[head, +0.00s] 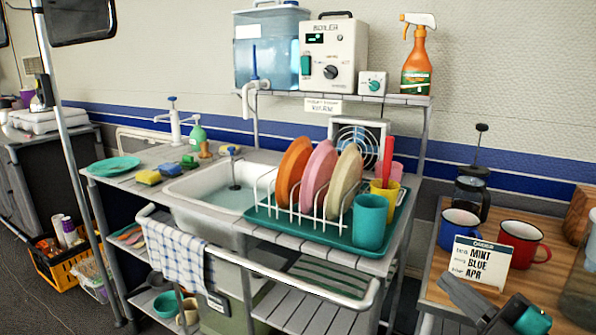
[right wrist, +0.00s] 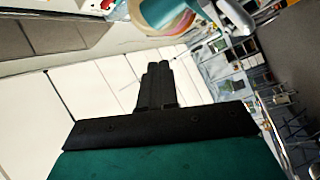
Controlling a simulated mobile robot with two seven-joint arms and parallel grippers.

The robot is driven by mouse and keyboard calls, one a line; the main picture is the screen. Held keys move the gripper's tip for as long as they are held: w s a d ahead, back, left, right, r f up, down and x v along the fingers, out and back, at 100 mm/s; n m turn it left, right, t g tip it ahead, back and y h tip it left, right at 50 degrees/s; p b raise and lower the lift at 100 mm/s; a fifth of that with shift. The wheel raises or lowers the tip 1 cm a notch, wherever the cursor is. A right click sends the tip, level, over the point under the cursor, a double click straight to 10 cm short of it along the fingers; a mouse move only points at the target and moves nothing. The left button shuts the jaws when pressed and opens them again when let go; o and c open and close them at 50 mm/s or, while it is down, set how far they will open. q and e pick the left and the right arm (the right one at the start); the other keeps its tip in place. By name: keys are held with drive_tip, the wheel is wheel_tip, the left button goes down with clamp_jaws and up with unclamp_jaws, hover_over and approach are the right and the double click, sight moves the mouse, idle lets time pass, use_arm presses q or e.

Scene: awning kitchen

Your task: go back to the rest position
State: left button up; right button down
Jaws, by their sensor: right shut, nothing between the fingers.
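My right gripper (head: 446,283) is at the lower right of the head view, in front of the wooden side table and its order card. Its dark fingers point up and to the left. In the right wrist view the two fingers (right wrist: 158,72) lie side by side, shut, with nothing between them. My left gripper is in neither view.
The side table (head: 434,262) holds a blue mug (head: 458,232), a red mug (head: 523,243), a French press (head: 471,190) and an order card (head: 478,262). To the left is the sink (head: 212,186) with a dish rack (head: 290,215) of plates and a teal cup (head: 369,222).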

drive_tip(key=s+a+f+m+g+h, duration=0.25)
drive_tip(key=f+m, duration=0.25)
drive_tip(key=f, duration=0.4)
drive_tip(key=s+a+f+m+g+h, duration=0.25)
drive_tip(key=s+f+m, duration=0.2)
drive_tip(key=f, duration=0.35)
drive_tip(key=s+a+f+m+g+h, duration=0.1)
drive_tip(key=s+a+f+m+h, duration=0.15)
drive_tip(key=f+m, duration=0.5)
use_arm(q)
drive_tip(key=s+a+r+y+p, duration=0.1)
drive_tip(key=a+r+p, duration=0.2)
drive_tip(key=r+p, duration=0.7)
drive_tip(key=p, duration=0.4)
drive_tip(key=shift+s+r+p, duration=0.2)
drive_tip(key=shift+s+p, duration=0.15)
drive_tip(key=shift+p, duration=0.05)
use_arm(e)
drive_tip(key=s+d+r+n+h, duration=0.1)
drive_tip(key=s+d+r, duration=0.1)
drive_tip(key=r, duration=0.6)
drive_tip(key=shift+s+d+g, duration=0.15)
drive_tip(key=shift+s+g, duration=0.15)
drive_tip(key=shift+s, duration=0.2)
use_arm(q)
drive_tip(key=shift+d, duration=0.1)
use_arm(e)
drive_tip(key=shift+d+r, duration=0.1)
